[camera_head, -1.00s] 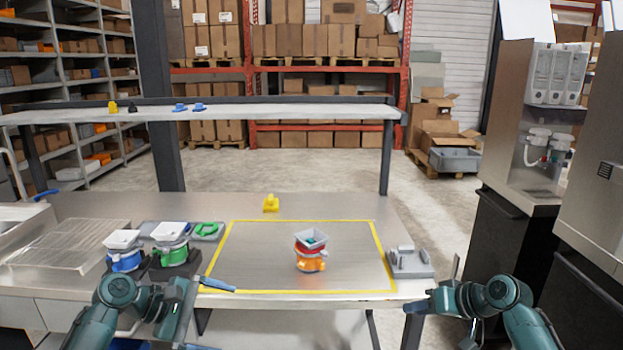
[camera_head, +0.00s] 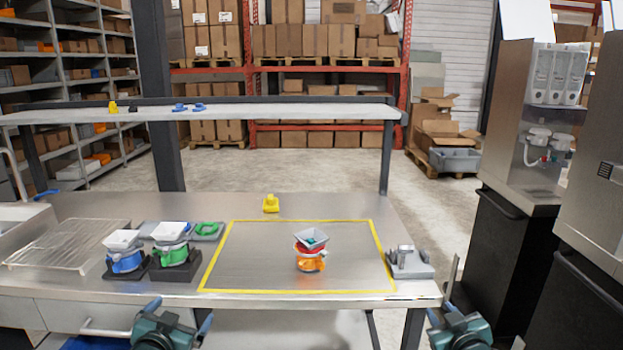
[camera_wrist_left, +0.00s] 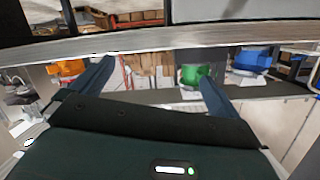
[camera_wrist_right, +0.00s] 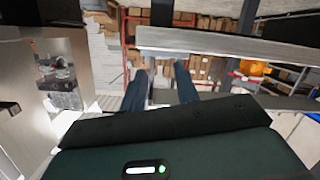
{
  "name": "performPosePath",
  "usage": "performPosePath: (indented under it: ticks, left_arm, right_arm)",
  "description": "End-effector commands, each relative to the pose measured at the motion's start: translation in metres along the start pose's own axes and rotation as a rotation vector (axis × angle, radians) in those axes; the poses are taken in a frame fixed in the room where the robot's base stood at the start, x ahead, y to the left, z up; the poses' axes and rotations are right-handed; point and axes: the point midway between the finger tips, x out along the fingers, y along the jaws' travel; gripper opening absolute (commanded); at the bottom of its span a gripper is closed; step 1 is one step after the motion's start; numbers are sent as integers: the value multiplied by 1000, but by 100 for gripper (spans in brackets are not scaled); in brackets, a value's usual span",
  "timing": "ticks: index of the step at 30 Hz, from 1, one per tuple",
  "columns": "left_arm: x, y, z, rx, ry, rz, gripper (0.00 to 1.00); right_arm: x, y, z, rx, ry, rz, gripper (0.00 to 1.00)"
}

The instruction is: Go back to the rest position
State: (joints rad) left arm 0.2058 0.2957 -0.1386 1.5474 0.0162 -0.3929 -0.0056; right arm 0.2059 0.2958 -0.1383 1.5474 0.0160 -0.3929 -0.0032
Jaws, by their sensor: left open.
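My left gripper (camera_head: 180,314) is open and empty in front of the table's front edge, low in the head view. In the left wrist view its two fingers (camera_wrist_left: 150,88) are wide apart with nothing between them. My right gripper (camera_head: 442,313) is at the bottom right of the head view, just past the table's right corner. In the right wrist view its fingers (camera_wrist_right: 161,82) stand apart by a narrow gap, with nothing between them. Both grippers are clear of the objects on the table.
An orange-and-red dispenser with a grey hopper (camera_head: 311,252) stands inside the yellow outline. Blue (camera_head: 125,255) and green (camera_head: 171,248) dispensers stand left on dark bases. A grey fixture (camera_head: 410,262) is at the right, a yellow piece (camera_head: 271,203) behind. The table's front edge (camera_head: 300,299) is close to both grippers.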

Motion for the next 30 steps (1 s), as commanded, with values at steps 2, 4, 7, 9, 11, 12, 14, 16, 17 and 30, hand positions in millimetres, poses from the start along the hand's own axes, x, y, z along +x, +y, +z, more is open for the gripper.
performPosePath:
  ticks: [2, 4, 7, 9, 11, 12, 14, 16, 17, 30]
  left_arm:
    - [-30, 38, 37, -17, -48, 59, 100]
    - [-61, 70, 66, -39, -88, 109, 100]
    - [-113, 114, 100, -79, -149, 180, 100]
    - [-152, 140, 119, -112, -192, 222, 100]
    - [-182, 158, 130, -141, -225, 253, 100]
    - [-201, 168, 135, -159, -246, 269, 100]
    - [-225, 179, 141, -183, -272, 288, 100]
    - [-246, 189, 144, -206, -295, 304, 100]
    - [-252, 191, 145, -214, -303, 309, 100]
    - [-270, 198, 147, -233, -323, 321, 100]
  right_arm:
    - [-30, -38, 37, 16, -48, -59, 31]
    - [-61, -70, 66, 37, -89, -109, 31]
    - [-113, -114, 101, 77, -150, -180, 31]
    - [-152, -140, 119, 110, -193, -222, 31]
    - [-183, -158, 130, 139, -226, -253, 31]
    - [-201, -168, 136, 157, -246, -270, 31]
    - [-225, -179, 141, 181, -272, -289, 31]
    - [-246, -188, 144, 204, -296, -304, 31]
    - [-252, -191, 145, 212, -303, -309, 31]
    - [-270, -198, 147, 230, -323, -321, 31]
